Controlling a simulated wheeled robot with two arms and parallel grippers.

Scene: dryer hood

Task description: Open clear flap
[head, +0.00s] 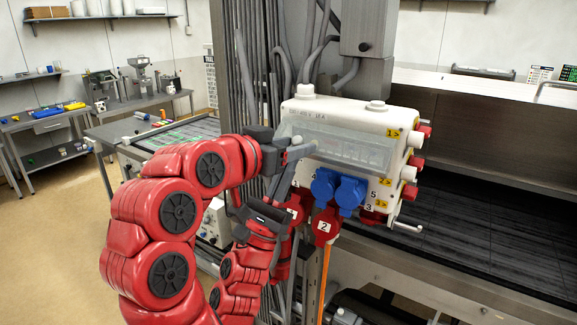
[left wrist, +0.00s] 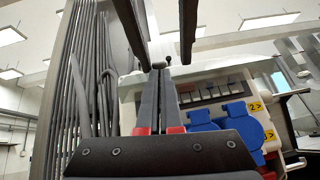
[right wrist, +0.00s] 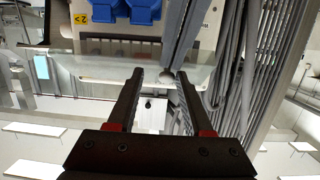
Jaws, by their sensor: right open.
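The clear flap (head: 335,148) spans the upper front of the white socket box (head: 345,116). In the right wrist view the flap (right wrist: 100,70) stands out from the box as a see-through strip, with the dark breaker row (right wrist: 120,46) beside it; its exact angle is hard to tell. My right gripper (head: 304,146) is at the flap's left end; its spread fingers (right wrist: 160,76) are empty, tips close to the flap's edge. My left gripper (left wrist: 159,68) is lower, fingers pointing up and together, with nothing visible between them. Contact with the flap is unclear.
Blue sockets (head: 339,189) and red plugs (head: 325,225) sit below the flap. Grey cables and a metal column (head: 235,70) are close on the left. The dark conveyor (head: 480,220) lies to the right. Both my grippers are close together.

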